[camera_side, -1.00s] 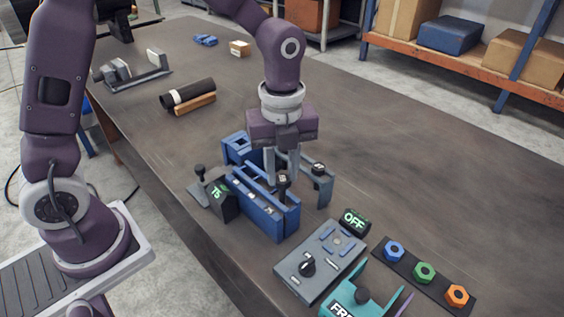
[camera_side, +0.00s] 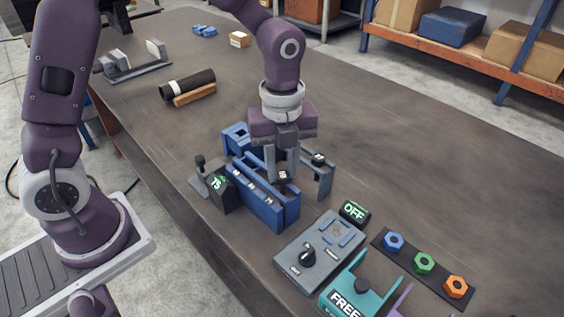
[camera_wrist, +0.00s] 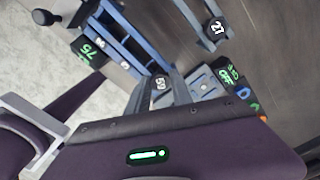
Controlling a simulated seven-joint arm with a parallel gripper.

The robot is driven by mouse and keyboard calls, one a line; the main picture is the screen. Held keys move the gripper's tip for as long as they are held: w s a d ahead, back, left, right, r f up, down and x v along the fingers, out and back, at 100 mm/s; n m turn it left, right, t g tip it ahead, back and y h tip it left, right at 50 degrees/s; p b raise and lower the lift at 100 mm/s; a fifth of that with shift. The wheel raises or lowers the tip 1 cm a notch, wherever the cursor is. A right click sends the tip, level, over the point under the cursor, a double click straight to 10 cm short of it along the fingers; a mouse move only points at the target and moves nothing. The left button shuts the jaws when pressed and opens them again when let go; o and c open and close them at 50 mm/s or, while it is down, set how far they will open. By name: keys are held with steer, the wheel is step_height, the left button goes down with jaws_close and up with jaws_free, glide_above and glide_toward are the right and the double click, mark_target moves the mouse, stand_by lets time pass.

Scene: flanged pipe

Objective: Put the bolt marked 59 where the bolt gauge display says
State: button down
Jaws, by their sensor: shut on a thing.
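The bolt marked 59 (camera_wrist: 160,83) shows its dark head and white label between my fingers in the wrist view. A black display (camera_side: 220,190) reading 75 in green stands at the rack's left end, with a small green mark above the number. A second display (camera_side: 354,212) reads OFF. I cannot tell which is the bolt gauge's.
A bolt marked 27 (camera_wrist: 216,28) sits in a blue-grey stand (camera_side: 322,178) close right of my gripper. A dark knobbed post (camera_side: 200,162) stands left. A grey panel with a knob (camera_side: 307,256), a teal FREE fixture (camera_side: 345,298) and coloured nuts (camera_side: 424,263) lie front right.

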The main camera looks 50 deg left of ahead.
steer(key=shift+f, duration=0.95)
steer(key=c, duration=0.7)
jaws_free()
steer(key=shift+o, duration=0.2)
steer(key=shift+r, duration=3.55)
